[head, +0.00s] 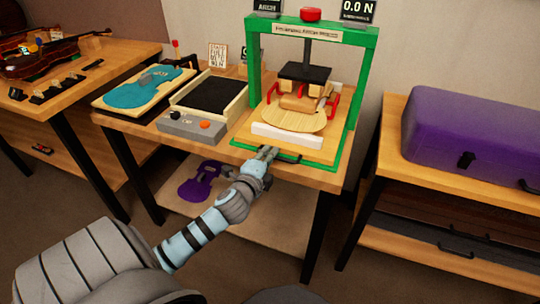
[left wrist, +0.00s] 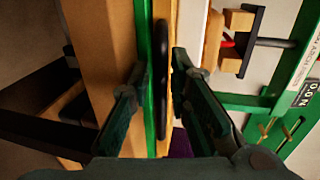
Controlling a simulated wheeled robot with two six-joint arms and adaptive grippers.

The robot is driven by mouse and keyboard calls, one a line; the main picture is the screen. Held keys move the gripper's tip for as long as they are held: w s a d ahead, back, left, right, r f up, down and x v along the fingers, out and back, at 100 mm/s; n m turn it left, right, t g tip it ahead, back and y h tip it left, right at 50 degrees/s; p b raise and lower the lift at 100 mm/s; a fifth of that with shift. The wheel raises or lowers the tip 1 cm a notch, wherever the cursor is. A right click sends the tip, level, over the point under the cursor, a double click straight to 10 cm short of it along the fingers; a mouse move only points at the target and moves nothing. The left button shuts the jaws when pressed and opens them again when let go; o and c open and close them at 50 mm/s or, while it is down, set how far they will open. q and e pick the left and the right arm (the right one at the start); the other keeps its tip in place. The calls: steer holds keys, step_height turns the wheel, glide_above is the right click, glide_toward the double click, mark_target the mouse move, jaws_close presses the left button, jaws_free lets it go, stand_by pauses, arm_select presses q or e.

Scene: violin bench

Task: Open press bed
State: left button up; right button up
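The green arch press (head: 252,75) stands on the middle bench with its wooden press bed (head: 240,138) low between the posts. The bed's black bar handle (head: 290,158) runs along its front edge. My left gripper (head: 269,152) is at this handle, its arm reaching in from the lower left. In the left wrist view the two fingers (left wrist: 160,66) are apart, with the black handle (left wrist: 161,85) between them; a gap shows on each side. A violin plate (head: 292,118) and a white block (head: 287,136) are on the bed, under the black press head (head: 304,72). My right gripper is not in view.
A grey control box (head: 190,127) and a blue form on a board (head: 148,87) are left of the press. A purple case (head: 470,140) lies on the right bench. The floor before the press is clear apart from my arm.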

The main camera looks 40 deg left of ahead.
arm_select(q)
steer(key=shift+w+a, duration=0.1)
steer(key=shift+w, duration=0.15)
jaws_close()
